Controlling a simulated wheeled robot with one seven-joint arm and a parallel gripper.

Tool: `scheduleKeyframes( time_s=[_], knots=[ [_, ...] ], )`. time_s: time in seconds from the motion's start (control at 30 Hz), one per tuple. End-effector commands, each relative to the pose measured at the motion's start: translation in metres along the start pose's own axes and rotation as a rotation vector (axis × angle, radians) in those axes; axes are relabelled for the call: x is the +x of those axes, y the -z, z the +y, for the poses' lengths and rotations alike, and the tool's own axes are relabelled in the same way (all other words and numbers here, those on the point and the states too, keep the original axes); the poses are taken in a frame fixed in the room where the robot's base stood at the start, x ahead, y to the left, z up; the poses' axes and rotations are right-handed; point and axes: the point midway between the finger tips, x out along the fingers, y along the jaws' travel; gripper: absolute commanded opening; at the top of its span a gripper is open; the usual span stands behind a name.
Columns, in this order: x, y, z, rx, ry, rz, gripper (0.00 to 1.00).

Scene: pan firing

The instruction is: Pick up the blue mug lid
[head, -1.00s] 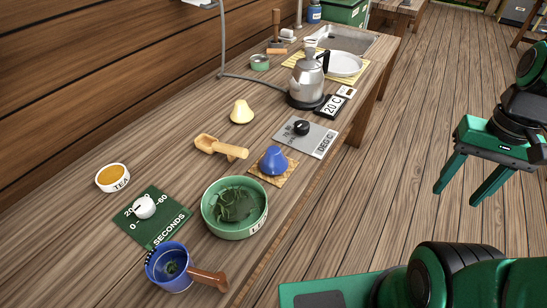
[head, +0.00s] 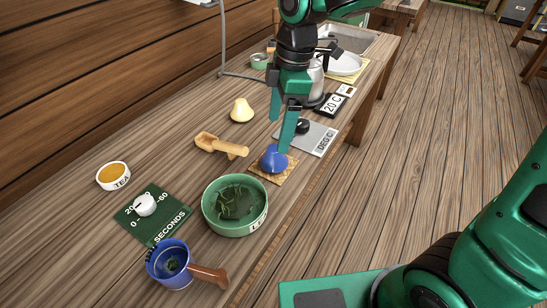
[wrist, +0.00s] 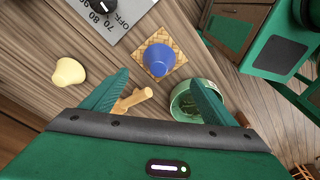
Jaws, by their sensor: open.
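The blue mug lid (head: 272,161), a rounded cone shape, sits on a square woven coaster (head: 287,176) near the table's front edge. In the wrist view the lid (wrist: 157,59) lies on the coaster (wrist: 178,47), ahead of the gap between my fingers. My gripper (head: 279,132) is open and empty, pointing down over the table by the lid. In the head view one fingertip overlaps the lid's top edge; I cannot tell whether they touch. A blue mug (head: 170,263) with a wooden handle and dark leaves inside stands at the front left.
A green bowl (head: 213,220) of leaves stands left of the coaster. A grey dial plate (head: 318,139) is close on the right, with the kettle partly hidden behind my arm.

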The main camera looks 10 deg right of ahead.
Motion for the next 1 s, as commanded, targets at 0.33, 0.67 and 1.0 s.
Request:
scheduleKeyframes(
  time_s=[0.33, 0.67, 1.0],
  knots=[
    [0.04, -0.003, 0.0, 0.009, 0.0, -0.002, 0.8],
    [0.077, -0.002, 0.003, 0.009, 0.002, -0.003, 0.8],
    [0.092, -0.002, 0.004, 0.01, -0.001, -0.002, 0.8]
  ],
)
